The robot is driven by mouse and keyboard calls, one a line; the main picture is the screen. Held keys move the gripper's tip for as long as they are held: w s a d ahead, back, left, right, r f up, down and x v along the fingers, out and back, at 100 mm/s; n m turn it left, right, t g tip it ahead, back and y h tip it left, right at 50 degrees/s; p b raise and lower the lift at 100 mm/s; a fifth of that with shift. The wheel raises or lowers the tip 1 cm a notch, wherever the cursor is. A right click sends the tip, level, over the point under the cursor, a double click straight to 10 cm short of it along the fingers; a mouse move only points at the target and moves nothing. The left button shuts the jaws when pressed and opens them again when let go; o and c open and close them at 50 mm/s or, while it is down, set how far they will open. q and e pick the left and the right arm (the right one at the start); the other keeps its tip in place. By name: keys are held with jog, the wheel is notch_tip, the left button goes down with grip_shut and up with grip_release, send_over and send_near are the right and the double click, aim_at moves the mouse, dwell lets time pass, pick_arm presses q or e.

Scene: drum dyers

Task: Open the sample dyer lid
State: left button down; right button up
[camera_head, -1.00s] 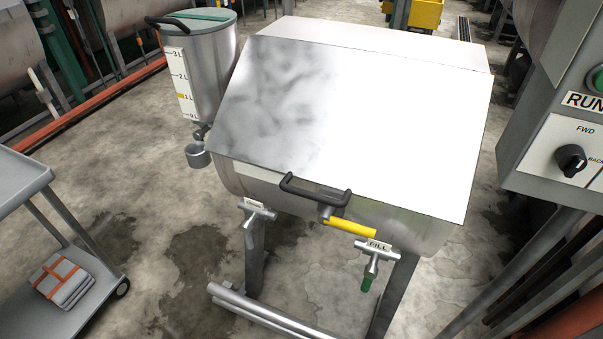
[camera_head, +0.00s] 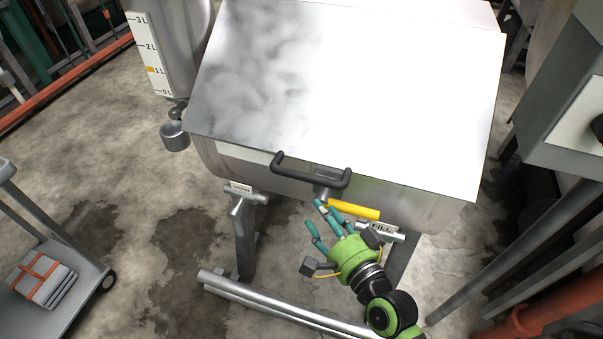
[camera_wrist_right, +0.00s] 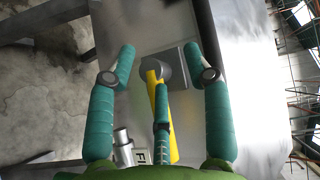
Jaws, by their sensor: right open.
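The sample dyer lid (camera_head: 350,90) is a large sloped metal sheet, shut over the steel dyer body (camera_head: 420,203). A black bar handle (camera_head: 310,172) is fixed at its front edge. Below the handle a yellow latch lever (camera_head: 354,210) lies roughly level from a grey pivot; in the right wrist view the yellow lever (camera_wrist_right: 174,140) shows partly behind a finger. My right gripper (camera_head: 322,222), green with teal fingers, is open and empty, just in front of and below the lever's pivot. I cannot tell whether a finger touches it. My left gripper is not in view.
A FILL valve (camera_head: 385,232) is close to my right gripper, and another labelled valve (camera_head: 238,198) is on the left. A measuring tank (camera_head: 170,50) stands back left. A cart (camera_head: 60,290) is lower left. A grey control box (camera_head: 560,120) is at right.

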aim_at(310, 180)
jog(key=shift+m+t+y, duration=0.3)
jog(key=shift+m+t, duration=0.5)
jog(key=shift+m, duration=0.1)
jog(key=w+a+r, duration=0.1)
jog(key=w, duration=0.1)
jog(key=w+a+r, duration=0.1)
jog(key=r, duration=0.1)
jog(key=w+a+r, duration=0.1)
jog(key=w, duration=0.1)
jog(key=shift+w+r+p, duration=0.2)
jog(key=shift+w+p, duration=0.1)
jog(key=shift+w+a, duration=0.2)
jog(key=shift+w, duration=0.4)
grip_shut()
